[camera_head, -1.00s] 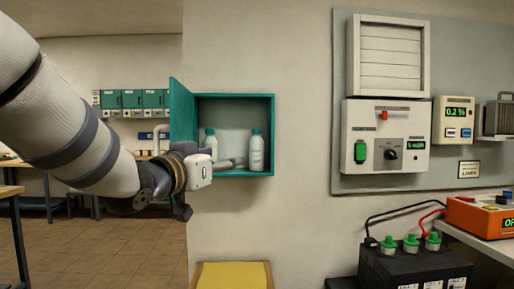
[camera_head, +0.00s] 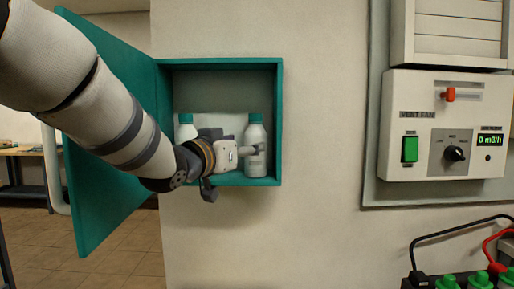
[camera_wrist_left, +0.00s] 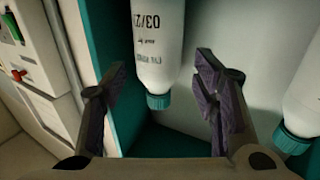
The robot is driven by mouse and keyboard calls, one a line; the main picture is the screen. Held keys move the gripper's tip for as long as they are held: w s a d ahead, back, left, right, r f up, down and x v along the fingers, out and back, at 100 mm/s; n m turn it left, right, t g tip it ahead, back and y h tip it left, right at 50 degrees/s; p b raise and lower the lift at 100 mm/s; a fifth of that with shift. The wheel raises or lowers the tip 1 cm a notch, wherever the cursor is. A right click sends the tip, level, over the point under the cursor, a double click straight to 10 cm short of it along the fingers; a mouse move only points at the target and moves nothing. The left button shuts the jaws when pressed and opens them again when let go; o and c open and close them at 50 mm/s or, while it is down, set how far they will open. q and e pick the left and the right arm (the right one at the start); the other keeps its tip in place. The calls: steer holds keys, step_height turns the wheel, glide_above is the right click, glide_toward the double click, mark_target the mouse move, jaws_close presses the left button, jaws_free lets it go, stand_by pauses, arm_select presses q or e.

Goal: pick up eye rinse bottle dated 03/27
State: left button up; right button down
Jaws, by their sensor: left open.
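Two white bottles with teal caps stand in an open teal wall cabinet (camera_head: 278,120). The right bottle (camera_head: 256,135) stands near the right wall; the left bottle (camera_head: 186,130) is partly hidden by my arm. My left gripper (camera_head: 238,158) is at the cabinet's opening, one finger overlapping the right bottle. In the left wrist view, which is upside down, the open fingers of the left gripper (camera_wrist_left: 160,82) flank a bottle (camera_wrist_left: 158,40) marked "03/2", its last digit unclear. Contact is not visible. The other bottle (camera_wrist_left: 305,95) is at the right edge, outside the fingers.
The cabinet door (camera_head: 95,190) swings open to the left, behind my left arm. A vent fan panel (camera_head: 445,125) is on the wall at right. A battery (camera_head: 455,283) with green caps and cables is at bottom right. The wall below the cabinet is clear.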

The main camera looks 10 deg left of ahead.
mark_target(250, 144)
arm_select(q)
steer(key=x, duration=0.4)
steer(key=shift+w+d, duration=0.2)
steer(key=shift+w, duration=0.2)
steer(key=c, duration=1)
steer(key=shift+c, duration=0.8)
steer(key=shift+r, duration=0.1)
